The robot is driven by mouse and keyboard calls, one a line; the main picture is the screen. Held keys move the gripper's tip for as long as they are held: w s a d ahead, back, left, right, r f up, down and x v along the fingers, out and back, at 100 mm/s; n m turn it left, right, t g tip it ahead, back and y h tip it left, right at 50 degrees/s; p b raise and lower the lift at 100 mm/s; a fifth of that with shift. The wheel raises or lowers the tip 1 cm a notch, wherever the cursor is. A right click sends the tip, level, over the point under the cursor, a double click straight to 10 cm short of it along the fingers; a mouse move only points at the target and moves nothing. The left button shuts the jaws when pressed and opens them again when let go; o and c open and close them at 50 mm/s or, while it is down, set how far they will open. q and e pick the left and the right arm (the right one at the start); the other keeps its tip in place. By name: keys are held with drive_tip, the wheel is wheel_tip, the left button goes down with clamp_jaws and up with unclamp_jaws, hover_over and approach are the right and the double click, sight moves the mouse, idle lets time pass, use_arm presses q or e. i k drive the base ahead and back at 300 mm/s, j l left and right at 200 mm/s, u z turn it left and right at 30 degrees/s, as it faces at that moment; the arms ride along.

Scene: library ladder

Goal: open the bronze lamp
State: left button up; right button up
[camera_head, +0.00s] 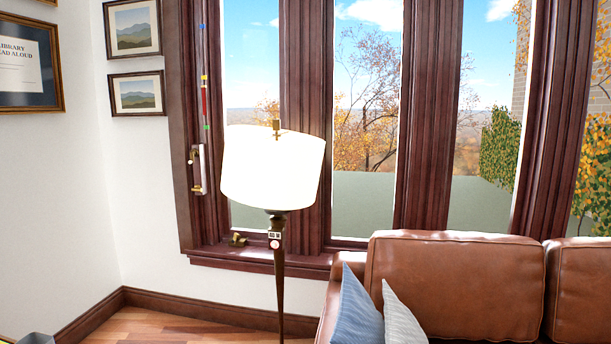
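A floor lamp stands in front of the window, with a white drum shade (272,170), a small brass finial on top and a dark bronze pole (279,300). Just under the shade, the pole carries a small tag with a round red-and-white button or mark (275,243). The shade looks bright white, but I cannot tell whether the lamp is lit. The lamp's base is below the picture. Neither of my grippers is in view. A small grey piece at the bottom left edge is too cut off to identify.
A brown leather sofa (455,285) with blue and grey cushions (357,308) stands right of the lamp. Behind it are dark wood window frames and a sill (262,262). Wood floor (170,332) is open at the lower left. Framed pictures (133,27) hang on the wall.

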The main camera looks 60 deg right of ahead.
sight(276, 233)
drive_tip(key=z, duration=1.75)
drive_tip(key=i+j+u, duration=0.25)
drive_tip(key=i, duration=0.3)
drive_tip(key=i+j+u, duration=0.2)
drive_tip(key=i, duration=0.35)
drive_tip(key=i+j+u, duration=0.25)
drive_tip(key=i, duration=0.35)
